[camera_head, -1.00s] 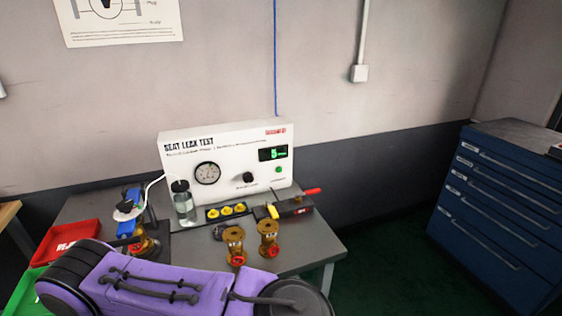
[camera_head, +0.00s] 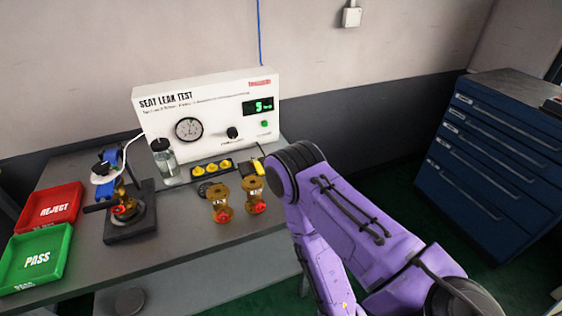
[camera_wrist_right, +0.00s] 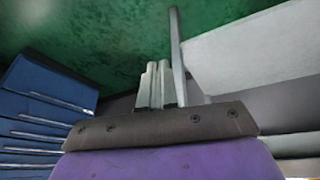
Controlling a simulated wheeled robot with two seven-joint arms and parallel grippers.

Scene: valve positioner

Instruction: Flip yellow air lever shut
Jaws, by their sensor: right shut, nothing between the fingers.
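In the head view a small yellow lever (camera_head: 259,167) shows at the right end of the bench, just left of my purple right arm. The arm hides the part beside it, so I cannot tell the lever's full position. My right gripper is hidden in the head view. In the right wrist view my right gripper (camera_wrist_right: 163,75) is shut and empty, with the green floor behind it and no lever in sight. My left gripper is in neither view.
The white seat leak test box (camera_head: 210,115) stands at the back of the bench. Two brass valves (camera_head: 220,203) stand in front of it. A clamp fixture (camera_head: 130,222), a red reject tray (camera_head: 68,190) and a green pass tray (camera_head: 62,243) are to the left. A blue cabinet (camera_head: 500,165) stands right.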

